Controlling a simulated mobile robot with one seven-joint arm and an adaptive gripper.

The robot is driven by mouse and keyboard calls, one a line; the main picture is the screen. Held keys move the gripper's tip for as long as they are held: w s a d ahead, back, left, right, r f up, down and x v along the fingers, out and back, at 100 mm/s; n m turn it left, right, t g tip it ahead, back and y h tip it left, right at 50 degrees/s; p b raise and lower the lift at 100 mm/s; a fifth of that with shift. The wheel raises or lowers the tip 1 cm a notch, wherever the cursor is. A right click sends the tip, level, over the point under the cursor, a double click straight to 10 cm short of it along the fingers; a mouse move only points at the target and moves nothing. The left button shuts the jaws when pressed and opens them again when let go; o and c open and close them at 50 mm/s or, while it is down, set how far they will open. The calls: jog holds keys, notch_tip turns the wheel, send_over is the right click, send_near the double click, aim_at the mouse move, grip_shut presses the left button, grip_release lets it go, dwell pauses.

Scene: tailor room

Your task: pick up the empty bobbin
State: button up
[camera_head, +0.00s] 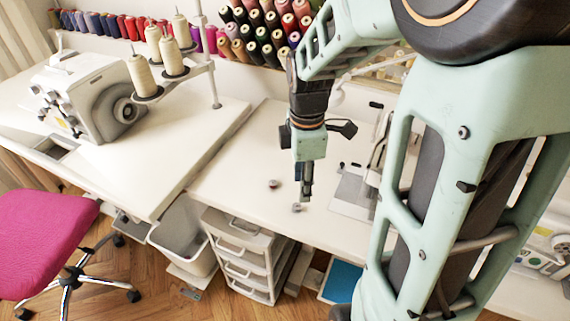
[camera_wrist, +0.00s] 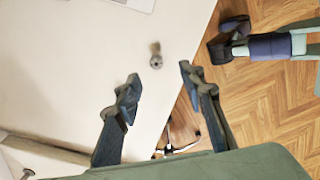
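Two small bobbin-like things lie on the white table in the head view. One bobbin (camera_head: 274,183) is left of my gripper (camera_head: 306,192), and the other bobbin (camera_head: 297,207) is just below its fingertips. They are too small there to tell which is empty. In the wrist view, one small grey-brown bobbin (camera_wrist: 155,56) lies on the table beyond the fingertips of my gripper (camera_wrist: 160,80), near the table's edge. The fingers are spread apart with nothing between them. The gripper points down above the table, apart from the bobbin.
A sewing machine (camera_head: 362,185) stands right of my gripper, partly hidden by my arm. A serger (camera_head: 88,98) and thread cones (camera_head: 141,75) stand on the left table (camera_head: 170,150). Drawers (camera_head: 243,262) and a pink chair (camera_head: 40,240) are below. The table left of the bobbins is clear.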

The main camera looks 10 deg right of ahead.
aim_at(296, 203)
notch_tip(296, 203, down, 3)
jog(key=shift+w+a+f, duration=0.1)
jog(key=shift+f, duration=0.05)
jog(key=f, duration=0.1)
jog(key=f+b, duration=0.1)
jog(key=a+f, duration=0.1)
jog(key=f, duration=0.1)
jog(key=shift+w+f+b, duration=0.1)
jog(key=shift+w+b, duration=0.2)
jog(key=shift+b, duration=0.05)
jog(key=shift+f, duration=0.55)
jog(key=shift+d, duration=0.1)
jog(key=shift+c, duration=0.7)
jog(key=c, duration=0.7)
